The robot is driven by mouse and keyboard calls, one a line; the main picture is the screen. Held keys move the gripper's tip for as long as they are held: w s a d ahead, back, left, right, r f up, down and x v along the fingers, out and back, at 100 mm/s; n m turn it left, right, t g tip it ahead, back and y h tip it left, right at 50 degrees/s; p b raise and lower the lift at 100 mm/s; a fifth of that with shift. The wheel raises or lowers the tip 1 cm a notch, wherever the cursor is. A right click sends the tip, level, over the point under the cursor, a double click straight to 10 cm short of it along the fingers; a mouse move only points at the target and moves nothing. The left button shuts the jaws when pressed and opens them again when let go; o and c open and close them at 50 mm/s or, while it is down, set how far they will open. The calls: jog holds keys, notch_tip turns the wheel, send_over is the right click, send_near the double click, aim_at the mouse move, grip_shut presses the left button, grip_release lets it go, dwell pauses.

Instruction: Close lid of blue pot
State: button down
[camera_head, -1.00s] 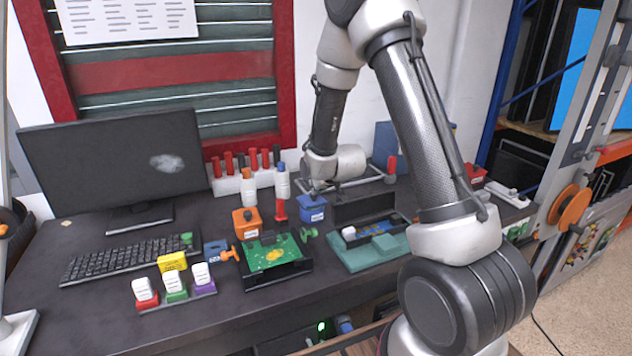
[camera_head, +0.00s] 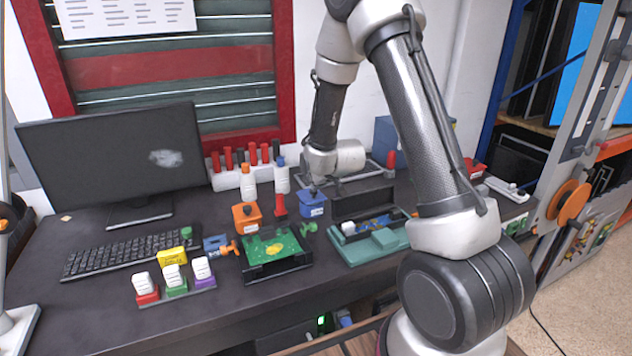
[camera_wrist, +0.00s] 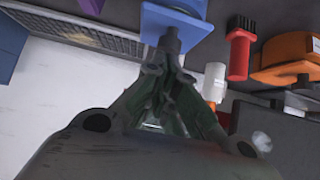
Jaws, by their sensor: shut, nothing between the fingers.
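The blue pot (camera_head: 312,207) stands on the dark desk, right of the orange pot and behind the green circuit board. Its blue lid appears seated on top, with a dark knob at the upper side. My gripper (camera_head: 313,190) is right above the pot, pointing down, with its tips at or near the knob; I cannot tell if they touch. In the wrist view, the blue pot (camera_wrist: 160,28) is at the top, and my gripper (camera_wrist: 172,62) is shut and empty beside its dark knob. The knob partly overlaps the fingertips.
The orange pot (camera_head: 246,216) and a red piece (camera_head: 280,206) stand close on the left. A green toolbox (camera_head: 370,244) with an open lid is to the right. White bottles (camera_head: 281,176) stand behind. The circuit board (camera_head: 272,250) lies in front.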

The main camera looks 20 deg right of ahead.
jog(key=shift+r, duration=0.1)
dwell(0.7)
jog(key=shift+r, duration=0.7)
jog(key=shift+s+r, duration=0.3)
jog(key=shift+r, duration=0.05)
jog(key=v, duration=1.1)
jog(key=s+f+g, duration=0.3)
jog(key=s+g, duration=0.4)
jog(key=s, duration=0.6)
jog(key=s+d+r+t, duration=0.1)
jog(key=s+d+r, duration=0.2)
jog(key=s+r, duration=1.3)
jog(key=shift+s+r, duration=0.3)
jog(key=shift+r, duration=0.1)
jog(key=shift+d, duration=0.1)
